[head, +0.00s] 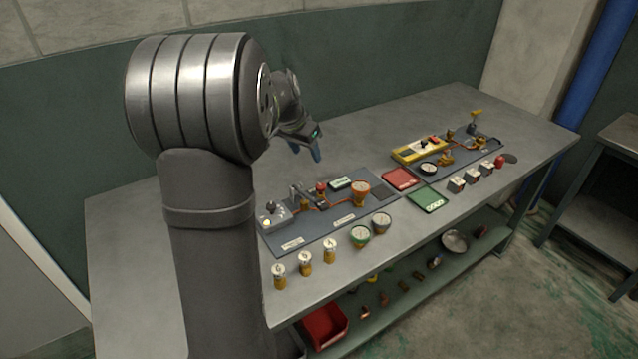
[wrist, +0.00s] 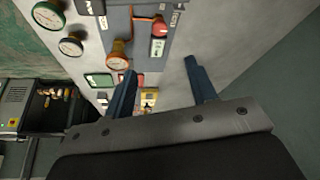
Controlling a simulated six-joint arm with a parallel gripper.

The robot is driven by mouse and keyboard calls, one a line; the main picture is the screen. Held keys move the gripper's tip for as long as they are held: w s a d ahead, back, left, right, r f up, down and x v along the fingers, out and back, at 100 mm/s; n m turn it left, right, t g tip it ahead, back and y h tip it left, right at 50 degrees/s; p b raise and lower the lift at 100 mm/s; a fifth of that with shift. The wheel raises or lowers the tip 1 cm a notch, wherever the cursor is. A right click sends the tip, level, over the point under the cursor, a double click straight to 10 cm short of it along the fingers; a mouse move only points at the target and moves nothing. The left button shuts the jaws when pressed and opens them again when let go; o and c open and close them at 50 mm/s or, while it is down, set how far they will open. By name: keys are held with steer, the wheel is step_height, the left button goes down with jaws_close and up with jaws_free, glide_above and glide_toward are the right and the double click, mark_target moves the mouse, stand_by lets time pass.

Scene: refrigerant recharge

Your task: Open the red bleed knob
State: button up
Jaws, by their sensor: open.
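The red bleed knob (head: 321,187) stands on the left dark panel (head: 310,232) on the bench, beside a small green-framed display. In the wrist view a red rounded part (wrist: 159,26), which looks like the same knob, lies above the display (wrist: 157,48). My gripper (head: 316,152) is above and behind the panel in the head view, apart from the knob. In the wrist view its two blue fingers (wrist: 160,70) are spread wide with nothing between them. The knob's exact turn position is too small to tell.
An orange-rimmed gauge (head: 360,190) stands right of the knob. Two loose gauges (head: 360,236) and several yellow canisters (head: 305,263) stand along the front edge. Red (head: 402,179) and green (head: 428,199) trays and a second panel (head: 455,155) lie to the right. The bench's back is clear.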

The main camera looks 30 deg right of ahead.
mark_target(320, 186)
steer(key=x, duration=1.6)
steer(key=shift+f, duration=0.2)
steer(key=c, duration=1)
